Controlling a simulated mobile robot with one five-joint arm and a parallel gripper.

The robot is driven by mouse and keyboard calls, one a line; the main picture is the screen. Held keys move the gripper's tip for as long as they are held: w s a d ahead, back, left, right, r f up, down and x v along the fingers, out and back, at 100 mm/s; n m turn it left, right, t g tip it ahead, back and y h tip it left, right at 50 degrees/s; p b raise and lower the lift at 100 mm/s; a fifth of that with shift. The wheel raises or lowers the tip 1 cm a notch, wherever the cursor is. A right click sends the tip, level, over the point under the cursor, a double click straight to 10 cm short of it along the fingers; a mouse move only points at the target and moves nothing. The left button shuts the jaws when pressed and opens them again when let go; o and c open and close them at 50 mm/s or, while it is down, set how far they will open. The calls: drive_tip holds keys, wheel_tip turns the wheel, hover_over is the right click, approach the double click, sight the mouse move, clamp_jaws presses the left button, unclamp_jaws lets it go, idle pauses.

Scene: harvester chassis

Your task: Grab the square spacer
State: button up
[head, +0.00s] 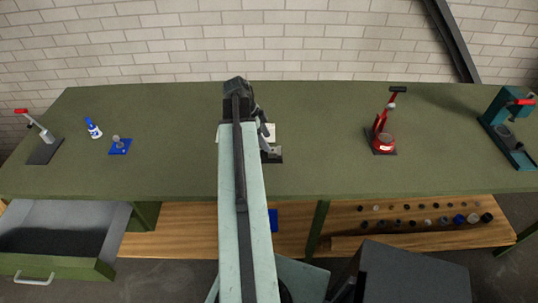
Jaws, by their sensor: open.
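I cannot pick out a square spacer for certain. A small pale square piece (270,131) shows just right of my arm on the green bench, partly hidden by the arm; I cannot tell whether it is the spacer. My pale green arm reaches up the middle of the picture, over the bench. My gripper's fingers do not show; they are hidden behind the arm. A dark base with a grey lever (272,155) stands just in front of the pale piece, partly covered by my arm.
On the green bench (330,150) stand a red-handled press (41,140), blue bottle (93,128), blue plate (119,147), red tool (384,138) and teal press (509,130). An open drawer (60,225) juts out at left. Several round parts lie on the lower shelf (290,240).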

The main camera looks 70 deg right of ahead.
sight(272, 150)
drive_tip(key=b+x, duration=0.5)
drive_tip(key=x, duration=0.1)
drive_tip(key=shift+a+f, duration=0.15)
drive_tip(key=shift+r, duration=0.2)
clamp_jaws()
